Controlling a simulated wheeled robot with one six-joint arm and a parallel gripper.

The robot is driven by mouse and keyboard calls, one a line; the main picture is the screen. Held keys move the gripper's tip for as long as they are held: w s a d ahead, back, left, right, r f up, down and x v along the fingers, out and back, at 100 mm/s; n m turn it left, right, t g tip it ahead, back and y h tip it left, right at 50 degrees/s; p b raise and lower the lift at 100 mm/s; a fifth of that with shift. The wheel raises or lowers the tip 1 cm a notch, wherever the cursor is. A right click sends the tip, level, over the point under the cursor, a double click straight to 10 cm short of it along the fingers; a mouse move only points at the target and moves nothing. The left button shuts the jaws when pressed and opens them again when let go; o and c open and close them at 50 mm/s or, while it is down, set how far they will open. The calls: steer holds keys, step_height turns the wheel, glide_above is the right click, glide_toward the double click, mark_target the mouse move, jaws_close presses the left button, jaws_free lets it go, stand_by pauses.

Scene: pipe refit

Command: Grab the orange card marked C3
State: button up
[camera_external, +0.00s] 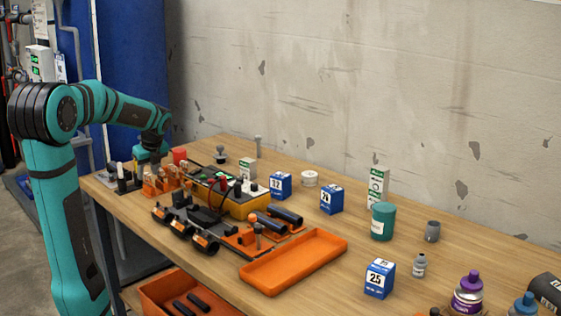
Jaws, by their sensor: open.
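No marking C3 is readable in the camera view, so I cannot tell which orange piece is the card. Several small orange pieces (163,181) stand in a group at the left end of the wooden bench. Black cylinders with orange labels (182,233) lie along the bench's front edge. Flat orange pieces (240,238) lie beside black tubes near the middle. My gripper (150,161) is open, low over the left end, just behind the upright orange group. Its fingertips are small and partly hidden; I see nothing held.
An empty orange tray (293,262) lies at the bench's front. A yellow-and-black device (230,198) stands right of the orange group. Blue boxes (332,199), a teal canister (382,222) and bottles (467,293) stand further right. An orange bin (165,290) is below the front edge.

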steer(key=shift+x, duration=1.1)
steer(key=shift+c, duration=0.4)
jaws_close()
